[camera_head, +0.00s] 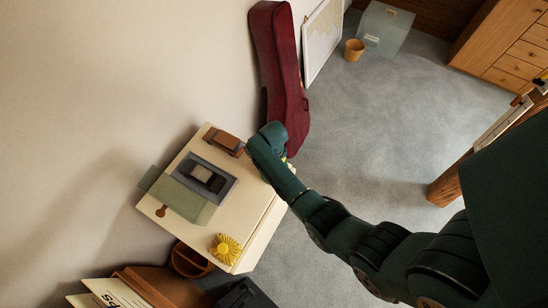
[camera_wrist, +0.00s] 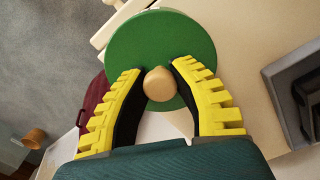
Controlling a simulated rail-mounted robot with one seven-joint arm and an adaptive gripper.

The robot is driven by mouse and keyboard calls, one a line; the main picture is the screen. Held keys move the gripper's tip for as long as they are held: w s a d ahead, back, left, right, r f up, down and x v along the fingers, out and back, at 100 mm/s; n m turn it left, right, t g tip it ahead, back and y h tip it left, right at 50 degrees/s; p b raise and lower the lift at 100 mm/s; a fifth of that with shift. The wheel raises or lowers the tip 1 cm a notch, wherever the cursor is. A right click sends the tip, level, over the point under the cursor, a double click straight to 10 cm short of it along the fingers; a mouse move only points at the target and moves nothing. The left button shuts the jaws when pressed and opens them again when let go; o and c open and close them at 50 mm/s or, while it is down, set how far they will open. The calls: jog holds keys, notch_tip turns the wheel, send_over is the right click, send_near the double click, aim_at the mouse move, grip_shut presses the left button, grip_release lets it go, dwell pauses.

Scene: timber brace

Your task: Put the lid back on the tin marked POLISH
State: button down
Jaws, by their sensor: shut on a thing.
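In the wrist view my gripper (camera_wrist: 157,68) has its two yellow-ridged fingers shut on the round wooden knob (camera_wrist: 159,84) of a green disc-shaped lid (camera_wrist: 150,36). The lid lies beyond the fingertips, and a pale surface shows below it. I cannot tell whether the lid touches anything underneath. No tin and no POLISH marking can be made out in either view. In the head view my arm reaches over the right edge of the cream table (camera_head: 240,215), and its end hides the lid and most of the gripper.
The table bears a grey tray (camera_head: 228,183) with dark items, a brown object (camera_head: 224,141), a grey-green flat piece (camera_head: 180,203) and a yellow rosette (camera_head: 226,248). The tray's corner shows in the wrist view (camera_wrist: 275,85). A burgundy instrument case (camera_head: 277,60) leans behind the table.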

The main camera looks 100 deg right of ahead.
jog(key=shift+c, duration=1.6)
grip_release()
notch_tip(320, 180, up, 7)
jog(key=p, duration=0.7)
grip_shut()
